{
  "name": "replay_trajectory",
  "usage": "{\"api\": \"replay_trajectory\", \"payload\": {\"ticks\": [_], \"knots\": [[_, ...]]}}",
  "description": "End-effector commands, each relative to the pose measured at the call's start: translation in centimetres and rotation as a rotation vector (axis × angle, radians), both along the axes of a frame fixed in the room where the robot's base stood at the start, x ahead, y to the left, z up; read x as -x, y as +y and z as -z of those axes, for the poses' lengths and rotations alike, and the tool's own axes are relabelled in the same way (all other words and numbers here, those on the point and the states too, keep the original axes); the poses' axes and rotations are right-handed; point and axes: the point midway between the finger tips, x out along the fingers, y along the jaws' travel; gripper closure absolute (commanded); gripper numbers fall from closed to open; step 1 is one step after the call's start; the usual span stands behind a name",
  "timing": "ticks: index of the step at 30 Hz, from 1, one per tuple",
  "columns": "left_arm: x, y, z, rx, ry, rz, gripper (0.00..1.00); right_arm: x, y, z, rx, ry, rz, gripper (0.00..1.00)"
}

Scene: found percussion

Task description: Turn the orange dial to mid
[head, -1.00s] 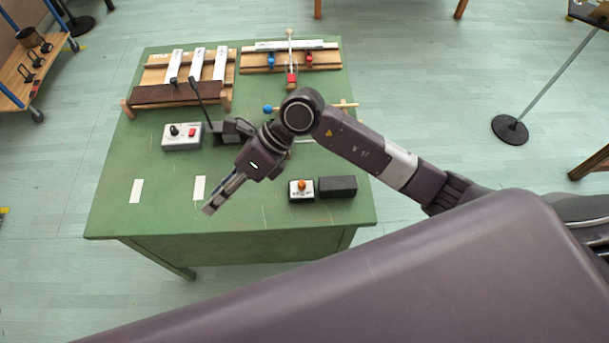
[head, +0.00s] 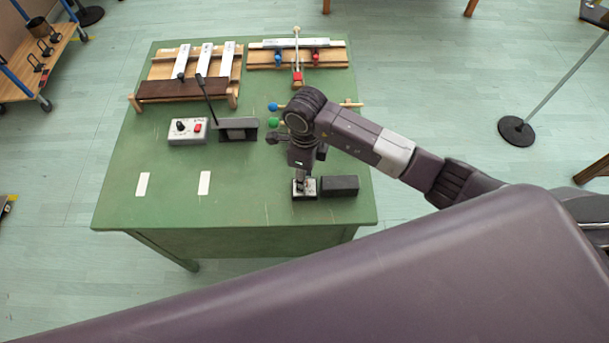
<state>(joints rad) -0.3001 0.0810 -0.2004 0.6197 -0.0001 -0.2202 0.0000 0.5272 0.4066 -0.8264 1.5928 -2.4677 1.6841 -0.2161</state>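The small white dial box (head: 311,192) stands near the front edge of the green table (head: 160,215), left of a black block. My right gripper (head: 303,183) points straight down over this box, with its fingertips at the box top. The orange dial is hidden behind the fingers. I cannot tell whether the fingers touch or hold it, or how far apart they are. My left gripper is not in view.
The black block (head: 340,186) stands close to the right of the box. A grey box (head: 186,139) with a black knob and red button stands at the left. Bar instruments (head: 195,88) fill the back. The table's front left holds only two white strips.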

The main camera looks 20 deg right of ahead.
Motion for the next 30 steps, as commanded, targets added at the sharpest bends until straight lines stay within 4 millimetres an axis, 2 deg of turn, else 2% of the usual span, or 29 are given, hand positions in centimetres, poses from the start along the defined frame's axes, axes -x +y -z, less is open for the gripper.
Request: {"api": "replay_trajectory", "payload": {"ticks": [10, 19, 30], "knots": [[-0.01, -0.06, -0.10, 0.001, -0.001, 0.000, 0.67, 0.03, 0.04, 0.61, -0.001, -0.001, -0.001, 0.67], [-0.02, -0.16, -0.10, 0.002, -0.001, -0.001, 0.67, 0.03, 0.04, 0.58, -0.001, -0.001, -0.001, 1.00], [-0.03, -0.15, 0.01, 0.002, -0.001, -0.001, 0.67, 0.01, 0.01, 0.59, -0.001, -0.001, 0.033, 1.00]]}}
